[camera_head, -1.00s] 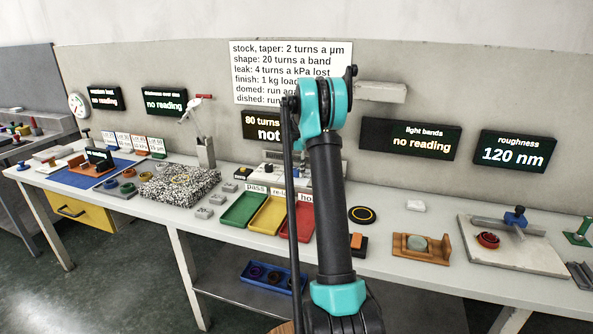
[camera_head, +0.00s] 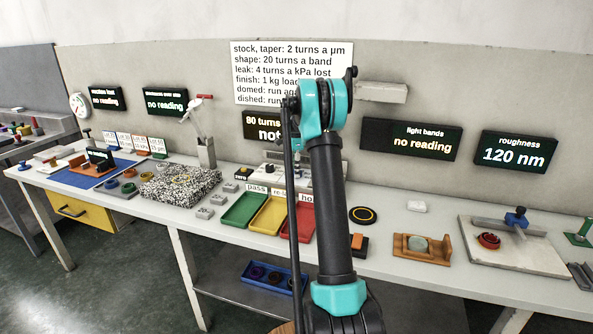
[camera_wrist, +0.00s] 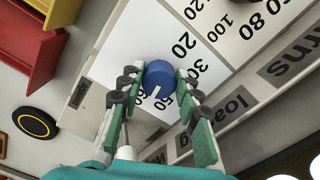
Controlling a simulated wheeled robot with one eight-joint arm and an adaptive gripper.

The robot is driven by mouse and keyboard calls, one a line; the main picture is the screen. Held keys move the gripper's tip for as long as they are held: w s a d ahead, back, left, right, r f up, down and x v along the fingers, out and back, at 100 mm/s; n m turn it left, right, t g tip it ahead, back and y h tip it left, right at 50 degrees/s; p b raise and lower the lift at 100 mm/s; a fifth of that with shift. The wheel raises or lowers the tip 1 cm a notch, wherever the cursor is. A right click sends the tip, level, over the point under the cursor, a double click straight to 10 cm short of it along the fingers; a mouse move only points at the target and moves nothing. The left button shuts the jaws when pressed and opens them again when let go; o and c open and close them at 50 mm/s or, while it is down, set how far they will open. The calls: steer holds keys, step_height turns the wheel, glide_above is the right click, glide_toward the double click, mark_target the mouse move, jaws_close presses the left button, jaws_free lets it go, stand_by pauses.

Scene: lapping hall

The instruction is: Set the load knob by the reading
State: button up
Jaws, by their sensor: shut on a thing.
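In the wrist view my gripper (camera_wrist: 155,92) is shut on the blue load knob (camera_wrist: 159,80), with a green, black-padded finger on each side. The knob has a white pointer line. It stands on a white dial plate (camera_wrist: 115,73) with black numbers, among them 20, 30 and 50; the line points towards the numbers near 50. In the head view my own arm hides the knob and the gripper. The roughness display (camera_head: 515,151) reads 120 nm. The rule board (camera_head: 290,62) includes a partly covered finish line, "1 kg load".
The light bands display (camera_head: 411,139) shows no reading. Green (camera_head: 243,211), yellow (camera_head: 268,216) and red (camera_head: 300,226) trays lie left of my arm. A wooden holder (camera_head: 421,250) and a stone plate (camera_head: 535,255) are to the right.

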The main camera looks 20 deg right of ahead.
steer(key=shift+m, duration=1.1)
steer(key=shift+w, duration=0.1)
steer(key=o, duration=1.2)
steer(key=shift+c, duration=0.2)
step_height(320, 180, up, 12)
